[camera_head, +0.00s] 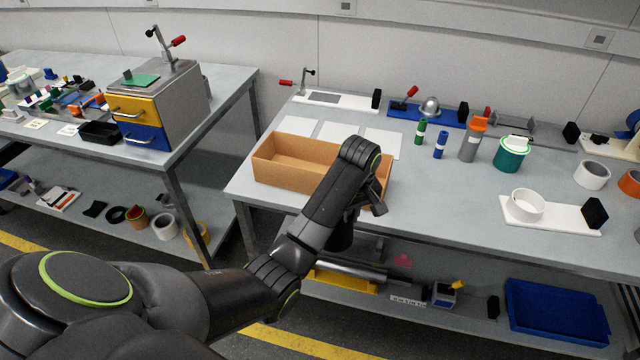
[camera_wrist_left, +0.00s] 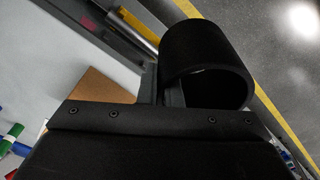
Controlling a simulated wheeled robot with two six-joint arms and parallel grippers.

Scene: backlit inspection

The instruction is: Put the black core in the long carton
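The long carton (camera_head: 279,175) is an open brown box on the front left of the right-hand table. My left arm crosses in front of its right part and hides it. A brown piece of the carton (camera_wrist_left: 104,92) also shows in the left wrist view. My left gripper (camera_head: 355,208) is at the carton's front right, by the table's front edge. It holds the black core (camera_wrist_left: 208,62), a hollow dark cylinder that shows large in the left wrist view. In the head view the black core (camera_head: 342,238) hangs under the gripper, partly hidden. My right gripper is out of view.
White sheets (camera_head: 340,133) lie behind the carton. Green and blue cylinders (camera_head: 420,131), a grey bottle (camera_head: 471,144), a teal tub (camera_head: 511,154) and a white ring on a white base (camera_head: 527,205) stand to the right. A blue tray (camera_head: 555,315) is on the lower shelf.

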